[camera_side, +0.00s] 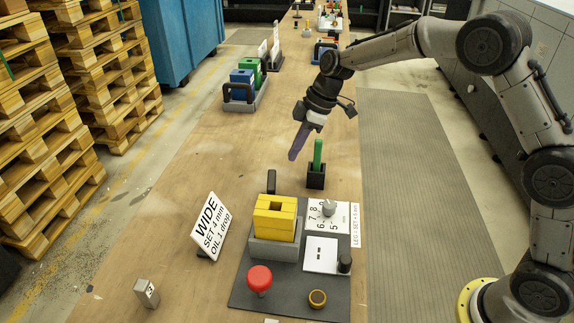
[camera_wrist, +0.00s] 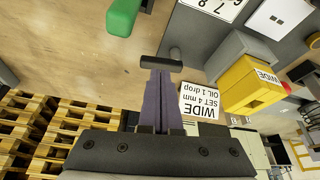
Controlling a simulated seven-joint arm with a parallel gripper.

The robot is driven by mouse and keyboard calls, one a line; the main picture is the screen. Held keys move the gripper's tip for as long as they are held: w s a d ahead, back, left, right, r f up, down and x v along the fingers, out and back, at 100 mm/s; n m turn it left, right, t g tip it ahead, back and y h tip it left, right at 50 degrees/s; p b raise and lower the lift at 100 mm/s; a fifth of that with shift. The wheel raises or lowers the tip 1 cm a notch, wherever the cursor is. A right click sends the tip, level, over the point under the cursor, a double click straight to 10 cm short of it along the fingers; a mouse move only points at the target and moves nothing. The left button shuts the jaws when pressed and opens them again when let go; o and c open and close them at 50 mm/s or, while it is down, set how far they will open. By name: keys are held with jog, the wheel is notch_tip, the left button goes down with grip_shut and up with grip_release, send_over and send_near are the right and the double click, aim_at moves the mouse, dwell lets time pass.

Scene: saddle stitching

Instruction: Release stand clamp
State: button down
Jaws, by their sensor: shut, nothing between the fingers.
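The yellow block (camera_side: 275,215) sits in a grey stand (camera_side: 272,250) on a dark base plate; it also shows at the right of the wrist view (camera_wrist: 245,85). A black clamp handle (camera_side: 271,182) stands upright behind the block. In the wrist view the handle appears as a black T-bar (camera_wrist: 162,63) at my fingertips. My gripper (camera_side: 293,157) has purple fingers pointing down, shut and empty. In the side view its tips are above and to the right of the handle, apart from it. The wrist view also shows the shut fingers (camera_wrist: 161,80).
A green stick (camera_side: 317,153) stands in a black holder (camera_side: 316,179) close to my gripper. A WIDE sign (camera_side: 209,228) leans left of the stand. The plate carries a red button (camera_side: 259,278) and a dial (camera_side: 329,207). The table left of the handle is clear.

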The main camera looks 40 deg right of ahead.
jog(key=v, duration=0.6)
jog(key=shift+r, duration=0.1)
